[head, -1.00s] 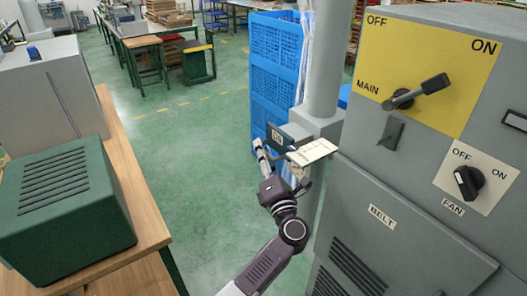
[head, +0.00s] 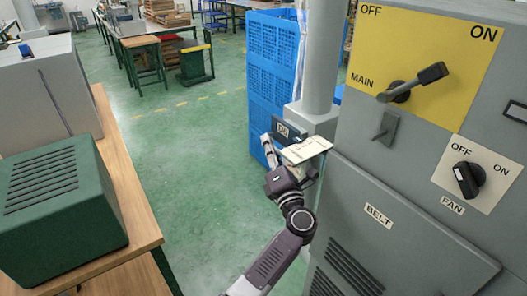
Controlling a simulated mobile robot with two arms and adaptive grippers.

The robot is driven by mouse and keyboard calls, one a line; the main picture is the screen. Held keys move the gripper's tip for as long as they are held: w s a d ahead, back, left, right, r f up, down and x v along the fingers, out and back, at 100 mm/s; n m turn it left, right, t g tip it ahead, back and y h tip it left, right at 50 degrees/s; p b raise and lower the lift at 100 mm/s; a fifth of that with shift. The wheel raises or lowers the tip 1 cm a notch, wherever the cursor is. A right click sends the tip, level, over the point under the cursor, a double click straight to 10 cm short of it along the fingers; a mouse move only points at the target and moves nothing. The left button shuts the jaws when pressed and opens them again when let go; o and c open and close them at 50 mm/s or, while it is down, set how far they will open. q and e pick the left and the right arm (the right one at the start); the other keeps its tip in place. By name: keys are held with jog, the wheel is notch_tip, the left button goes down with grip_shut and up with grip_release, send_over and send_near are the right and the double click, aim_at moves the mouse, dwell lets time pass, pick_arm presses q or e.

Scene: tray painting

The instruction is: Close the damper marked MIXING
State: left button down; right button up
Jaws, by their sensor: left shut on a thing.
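A grey vertical duct (head: 318,62) stands left of the machine cabinet, with a grey box-shaped fitting (head: 312,118) on it. A dark plate (head: 291,127) with a small pale label sticks out to the left of this fitting; its lettering is partly hidden and I cannot read MIXING on it. A cream plate (head: 306,150) with small unreadable marks lies in front. My left gripper (head: 277,157) is at the dark plate's left end, below it, and seems shut on it; the cream plate hides part of the contact. My right gripper is not in view.
The grey cabinet (head: 400,180) on the right carries MAIN (head: 430,75) and FAN (head: 467,178) switches and a BELT panel. Blue crates (head: 274,70) stand behind the duct. A wooden bench (head: 133,210) with a green box (head: 60,205) is left. The green floor between is clear.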

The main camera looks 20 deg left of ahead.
pick_arm(q)
jog(key=shift+w+d+f, duration=0.15)
jog(key=shift+w+d, duration=0.15)
jog(key=c, duration=2.2)
grip_release()
jog(key=shift+s+a, duration=0.35)
jog(key=shift+c, duration=0.2)
jog(key=shift+o, duration=1.1)
jog(key=shift+r, duration=0.2)
jog(key=shift+w+d, duration=0.1)
jog(key=shift+d, duration=0.05)
jog(key=shift+f, duration=0.1)
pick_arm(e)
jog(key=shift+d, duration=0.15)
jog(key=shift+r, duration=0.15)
